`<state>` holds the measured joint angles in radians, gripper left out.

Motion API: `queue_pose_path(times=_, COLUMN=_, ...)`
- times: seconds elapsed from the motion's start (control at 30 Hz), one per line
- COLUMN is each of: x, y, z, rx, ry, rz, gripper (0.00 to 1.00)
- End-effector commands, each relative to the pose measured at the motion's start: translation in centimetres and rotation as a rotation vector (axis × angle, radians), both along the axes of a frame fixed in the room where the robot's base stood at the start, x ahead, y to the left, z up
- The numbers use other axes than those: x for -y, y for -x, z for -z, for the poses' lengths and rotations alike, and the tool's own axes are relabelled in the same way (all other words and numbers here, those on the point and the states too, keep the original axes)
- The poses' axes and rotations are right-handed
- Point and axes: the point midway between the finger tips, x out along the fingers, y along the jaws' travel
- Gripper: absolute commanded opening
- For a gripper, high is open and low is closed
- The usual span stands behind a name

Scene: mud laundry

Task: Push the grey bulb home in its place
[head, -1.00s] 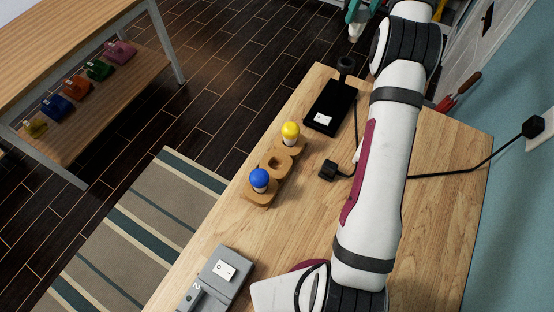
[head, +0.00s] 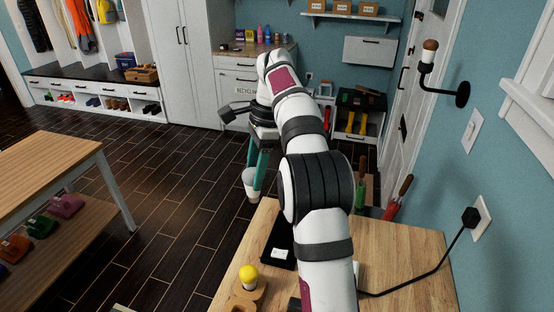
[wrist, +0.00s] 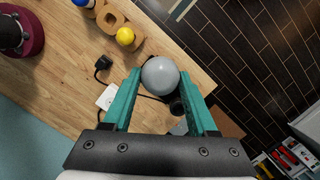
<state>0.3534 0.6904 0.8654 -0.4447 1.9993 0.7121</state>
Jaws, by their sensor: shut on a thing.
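My gripper (head: 254,178) has teal fingers shut on the grey bulb (head: 251,182), holding it in the air beyond the table's far-left corner in the head view. In the wrist view the round grey bulb (wrist: 160,76) sits between the fingertips of my gripper (wrist: 161,88). A black box (head: 272,252) with a white switch stands on the table below, partly hidden by my arm.
A wooden holder (wrist: 139,43) carries a yellow bulb (wrist: 125,36) and a blue bulb (wrist: 84,3), with an empty hole between. A wall lamp (head: 462,94) holds a brown-topped bulb.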

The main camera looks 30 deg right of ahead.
Motion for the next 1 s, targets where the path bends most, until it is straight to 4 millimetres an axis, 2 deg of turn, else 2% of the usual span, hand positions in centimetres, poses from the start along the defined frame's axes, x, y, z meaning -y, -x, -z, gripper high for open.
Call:
queue_pose_path(times=0.1, x=-2.9, y=1.7, z=-0.3, rx=-0.001, ry=0.0, rz=-0.302, gripper=0.0)
queue_pose_path(times=0.4, x=-8.6, y=7.0, z=-0.1, rx=0.0, ry=-0.001, rz=-1.021, gripper=0.0)
queue_pose_path(times=0.5, x=-10.0, y=8.9, z=0.4, rx=0.001, ry=0.0, rz=-1.206, gripper=0.0)
queue_pose_path(times=0.6, x=-11.0, y=10.5, z=1.4, rx=0.0, ry=-0.001, rz=-1.304, gripper=0.0)
queue_pose_path(times=0.67, x=-11.3, y=11.3, z=2.3, rx=0.0, ry=-0.002, rz=-1.307, gripper=0.0)
queue_pose_path(times=0.77, x=-11.8, y=12.3, z=4.1, rx=0.0, ry=-0.002, rz=-1.206, gripper=0.0)
queue_pose_path(times=1.0, x=-12.1, y=13.1, z=7.9, rx=0.0, ry=-0.002, rz=-0.777, gripper=0.0)
